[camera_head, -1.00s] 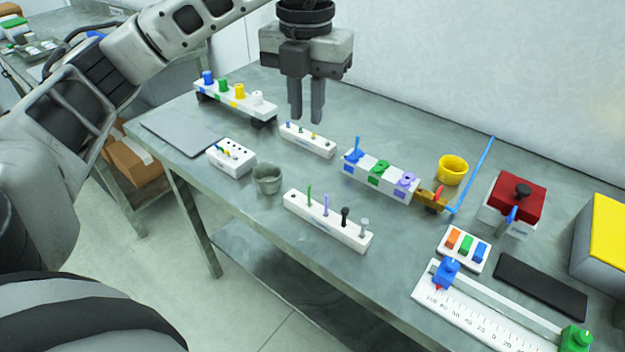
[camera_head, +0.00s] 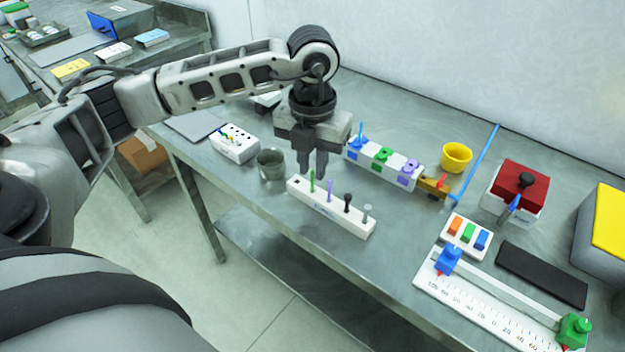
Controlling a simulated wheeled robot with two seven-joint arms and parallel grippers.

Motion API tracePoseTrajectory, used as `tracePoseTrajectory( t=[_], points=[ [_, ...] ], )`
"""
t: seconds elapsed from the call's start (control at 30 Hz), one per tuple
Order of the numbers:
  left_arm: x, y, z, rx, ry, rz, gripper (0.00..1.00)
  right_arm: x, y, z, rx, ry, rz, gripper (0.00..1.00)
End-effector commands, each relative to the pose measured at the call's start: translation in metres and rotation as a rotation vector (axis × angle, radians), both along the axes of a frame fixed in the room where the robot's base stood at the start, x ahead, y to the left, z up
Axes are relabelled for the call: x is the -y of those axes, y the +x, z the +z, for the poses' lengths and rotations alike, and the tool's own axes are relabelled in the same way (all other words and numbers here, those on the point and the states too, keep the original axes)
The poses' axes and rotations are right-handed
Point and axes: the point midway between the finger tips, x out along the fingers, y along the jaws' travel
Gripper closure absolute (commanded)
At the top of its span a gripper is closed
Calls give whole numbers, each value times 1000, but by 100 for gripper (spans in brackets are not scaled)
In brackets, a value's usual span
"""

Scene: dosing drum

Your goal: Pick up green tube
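A thin green tube (camera_head: 312,182) stands upright near the left end of a white rack (camera_head: 343,218) in the middle of the table. A purple tube (camera_head: 330,190), a black-topped one and a grey-topped one stand in the same rack. My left gripper (camera_head: 312,172) points down close to the green tube, around the rack's left end. Its two fingers are apart with nothing seen between them. I cannot tell its exact height or whether it touches the tube. My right gripper is not in view.
A grey cup (camera_head: 271,166) stands left of the rack. A white block with coloured sockets (camera_head: 383,165) is behind it, and a yellow cup (camera_head: 456,157) is farther right. A white ruler slide (camera_head: 490,308) lies at the front right. A small white box (camera_head: 234,147) is at the left.

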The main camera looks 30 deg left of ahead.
Motion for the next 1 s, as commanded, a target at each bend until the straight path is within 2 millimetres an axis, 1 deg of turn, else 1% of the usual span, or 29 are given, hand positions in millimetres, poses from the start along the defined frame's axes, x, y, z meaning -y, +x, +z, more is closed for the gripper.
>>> tracePoseTrajectory(
  t=[0.1,0.23,0.43,0.5,0.87,1.0],
  points=[
    [0,0,-15,-2,0,1,82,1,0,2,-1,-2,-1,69],
    [0,0,-23,-1,0,1,82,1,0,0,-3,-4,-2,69],
    [0,0,-23,0,-1,0,82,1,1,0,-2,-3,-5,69],
    [1,0,-23,0,-1,0,100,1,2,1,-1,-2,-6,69],
    [1,0,-22,1,-1,0,100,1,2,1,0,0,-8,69],
    [1,1,-16,3,-1,0,100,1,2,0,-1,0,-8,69]
  ],
)
